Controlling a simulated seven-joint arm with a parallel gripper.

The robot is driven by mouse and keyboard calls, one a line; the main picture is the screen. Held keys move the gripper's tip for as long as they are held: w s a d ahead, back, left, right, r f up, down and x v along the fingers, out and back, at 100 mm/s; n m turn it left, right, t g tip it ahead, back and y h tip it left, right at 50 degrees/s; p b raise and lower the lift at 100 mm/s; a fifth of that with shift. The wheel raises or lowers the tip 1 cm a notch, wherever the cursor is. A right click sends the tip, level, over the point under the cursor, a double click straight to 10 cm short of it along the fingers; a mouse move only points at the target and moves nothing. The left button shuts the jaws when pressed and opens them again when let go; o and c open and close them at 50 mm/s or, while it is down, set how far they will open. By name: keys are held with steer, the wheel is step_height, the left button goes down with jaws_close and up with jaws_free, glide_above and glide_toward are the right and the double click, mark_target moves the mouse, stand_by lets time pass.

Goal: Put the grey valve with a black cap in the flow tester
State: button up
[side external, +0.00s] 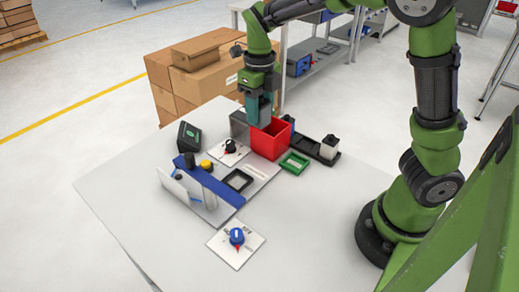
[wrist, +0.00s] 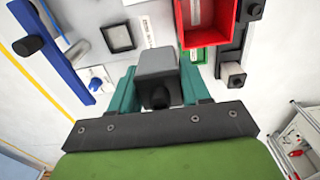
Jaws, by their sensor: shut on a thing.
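My gripper (side external: 262,115) is high beside the red bin in the side view. In the wrist view its teal fingers are shut on a grey block with a black cap, the grey valve (wrist: 157,64). The cap faces the wrist camera. The tester station has a light grey plate with a black square frame (side external: 238,180), which also shows in the wrist view (wrist: 118,37), and a blue bar (side external: 212,182). I cannot tell for sure which part is the flow tester's seat. The gripper is apart from the frame.
A red bin (side external: 270,139), a green tray (side external: 294,163) and a black rack (side external: 308,146) with a white, black-capped part (side external: 329,147) stand near the gripper. A black dial (side external: 230,147), yellow button (side external: 206,165) and blue knob (side external: 237,236) stand around the frame.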

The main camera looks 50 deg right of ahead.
steer(key=a, duration=1)
steer(key=f, duration=0.6)
steer(key=d+f, duration=0.1)
steer(key=f, duration=0.2)
steer(key=shift+f, duration=2.25)
steer(key=o, duration=1.1)
steer(key=shift+f, duration=0.1)
